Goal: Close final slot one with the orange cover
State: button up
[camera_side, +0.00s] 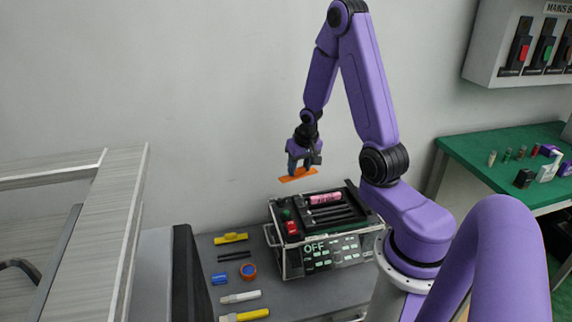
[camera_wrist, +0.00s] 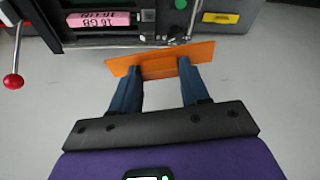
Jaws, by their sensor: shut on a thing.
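The orange cover (camera_side: 298,174) is a flat strip held in my gripper (camera_side: 304,163). In the wrist view the orange cover (camera_wrist: 160,62) spans across both blue fingertips of my gripper (camera_wrist: 160,75), which are shut on it. The cover is in the air, above and slightly left of the slotted device (camera_side: 318,222). The device has several dark slots on top, with a pink stick (camera_side: 325,198) lying in one. In the wrist view the pink stick (camera_wrist: 98,19) reads "16 GB". I cannot tell which slot is final slot one.
The device's front panel (camera_side: 330,252) reads "OFF", and a red switch (camera_side: 291,228) sits on its left. A yellow piece (camera_side: 231,238), blue piece (camera_side: 219,279), round tape (camera_side: 248,271) and markers (camera_side: 240,297) lie left of it. A green table (camera_side: 500,155) stands at right.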

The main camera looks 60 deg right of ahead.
jog(key=shift+s+d+f+m, duration=0.15)
jog(key=shift+s+d+f, duration=0.15)
jog(key=shift+s, duration=0.3)
jog(key=shift+s+d+f+m, duration=0.2)
jog(key=shift+s+f, duration=0.1)
jog(key=shift+s, duration=0.25)
jog(key=s+f+m, duration=0.1)
jog(key=s+f, duration=0.2)
jog(key=s, duration=0.8)
jog(key=shift+d+f+m+h, duration=0.15)
jog(key=shift+f+m+h, duration=0.15)
jog(key=shift+f+m, duration=0.05)
jog(key=shift+f, duration=2.9)
jog(key=shift+f, duration=1.1)
jog(key=o, duration=1.1)
